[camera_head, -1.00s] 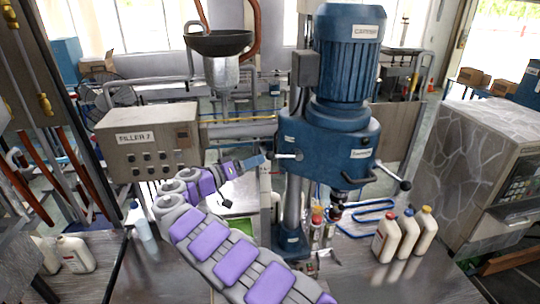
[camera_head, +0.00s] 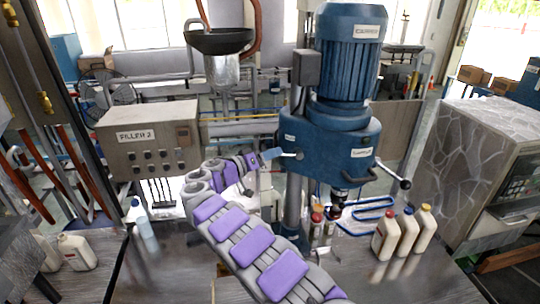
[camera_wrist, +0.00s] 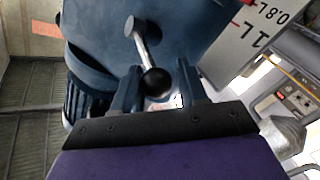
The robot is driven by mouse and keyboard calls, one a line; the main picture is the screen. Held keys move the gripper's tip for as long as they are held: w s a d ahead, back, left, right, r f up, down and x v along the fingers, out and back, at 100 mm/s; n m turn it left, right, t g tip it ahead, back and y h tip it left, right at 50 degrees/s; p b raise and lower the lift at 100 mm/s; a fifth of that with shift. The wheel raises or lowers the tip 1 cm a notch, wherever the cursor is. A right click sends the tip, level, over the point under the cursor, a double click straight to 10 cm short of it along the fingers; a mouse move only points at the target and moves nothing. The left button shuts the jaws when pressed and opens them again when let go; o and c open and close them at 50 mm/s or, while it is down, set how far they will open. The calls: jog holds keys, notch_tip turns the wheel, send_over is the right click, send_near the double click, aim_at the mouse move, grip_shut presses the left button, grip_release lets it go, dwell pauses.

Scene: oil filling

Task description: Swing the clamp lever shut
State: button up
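The blue capper machine (camera_head: 325,145) stands in the middle, with a short metal lever (camera_head: 288,155) on its left side. In the wrist view the metal lever (camera_wrist: 141,45) ends in a black ball knob (camera_wrist: 155,82). My gripper (camera_wrist: 157,82) is open, its two blue fingers on either side of the knob. A gap shows to the right of the knob; contact on the left is unclear. In the head view my gripper (camera_head: 272,154) is at the lever's left end, and the knob is hidden there.
A second lever with a black knob (camera_head: 405,184) sticks out at the capper's right. Three capped white bottles (camera_head: 405,237) stand on the bench at the right. The filler control box (camera_head: 150,140) is at the left.

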jog(key=c, duration=0.3)
jog(key=shift+c, duration=0.2)
